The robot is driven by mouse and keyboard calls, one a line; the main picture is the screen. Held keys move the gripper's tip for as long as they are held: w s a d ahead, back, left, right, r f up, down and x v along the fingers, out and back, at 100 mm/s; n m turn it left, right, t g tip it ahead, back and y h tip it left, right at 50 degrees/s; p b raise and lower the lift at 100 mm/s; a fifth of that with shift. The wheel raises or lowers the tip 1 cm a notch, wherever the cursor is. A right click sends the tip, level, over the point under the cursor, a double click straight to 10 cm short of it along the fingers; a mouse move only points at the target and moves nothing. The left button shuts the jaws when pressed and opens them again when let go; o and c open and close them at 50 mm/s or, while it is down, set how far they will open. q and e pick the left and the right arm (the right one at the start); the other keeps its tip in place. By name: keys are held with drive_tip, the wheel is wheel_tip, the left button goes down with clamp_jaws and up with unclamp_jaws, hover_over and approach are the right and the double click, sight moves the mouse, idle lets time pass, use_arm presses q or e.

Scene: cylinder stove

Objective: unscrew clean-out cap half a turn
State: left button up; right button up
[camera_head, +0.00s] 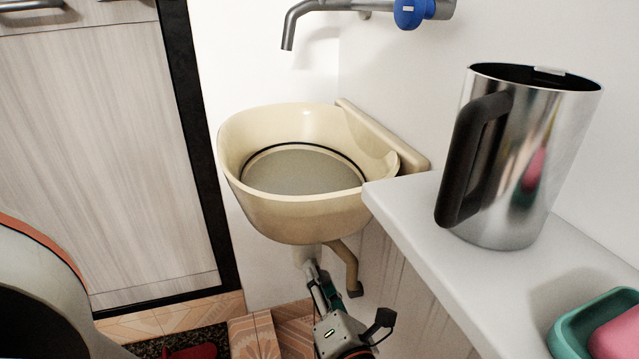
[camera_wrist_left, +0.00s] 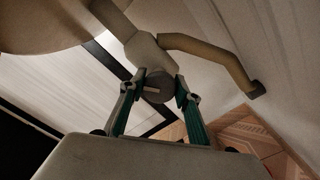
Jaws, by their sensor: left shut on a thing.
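The clean-out cap (camera_wrist_left: 158,86) is a dark round plug with a light, roughly level bar on its face, at the bottom of the beige drain trap (camera_wrist_left: 152,52). In the left wrist view, my left gripper (camera_wrist_left: 159,92) is shut on the cap, one teal-and-grey finger on each side. In the head view my left gripper (camera_head: 313,272) reaches up under the beige basin (camera_head: 300,215), against the trap (camera_head: 303,255); the cap is hidden there. A bent outlet pipe (camera_head: 347,264) runs off to the right of the trap. My right gripper is not in view.
Greyish water (camera_head: 303,172) stands in the basin, under a metal tap (camera_head: 320,8) with a blue handle (camera_head: 410,12). A white shelf (camera_head: 430,235) at the right bears a steel jug (camera_head: 525,160) and a teal soap dish (camera_head: 565,335). Tiled floor lies below.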

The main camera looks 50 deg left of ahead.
use_arm(q)
drive_tip(key=shift+n, duration=0.3)
drive_tip(key=n, duration=0.3)
drive_tip(key=shift+n, duration=0.4)
drive_tip(key=n, duration=0.3)
drive_tip(key=shift+s+a+n, duration=0.1)
drive_tip(key=shift+n, duration=0.2)
drive_tip(key=n, duration=0.3)
drive_tip(key=shift+n, duration=0.3)
drive_tip(key=n, duration=0.3)
drive_tip(key=shift+n, duration=0.3)
drive_tip(key=n, duration=0.3)
drive_tip(key=shift+s+n, duration=0.1)
drive_tip(key=shift+n, duration=0.2)
drive_tip(key=n, duration=0.3)
drive_tip(key=shift+n, duration=0.4)
drive_tip(key=n, duration=0.5)
drive_tip(key=shift+n, duration=0.7)
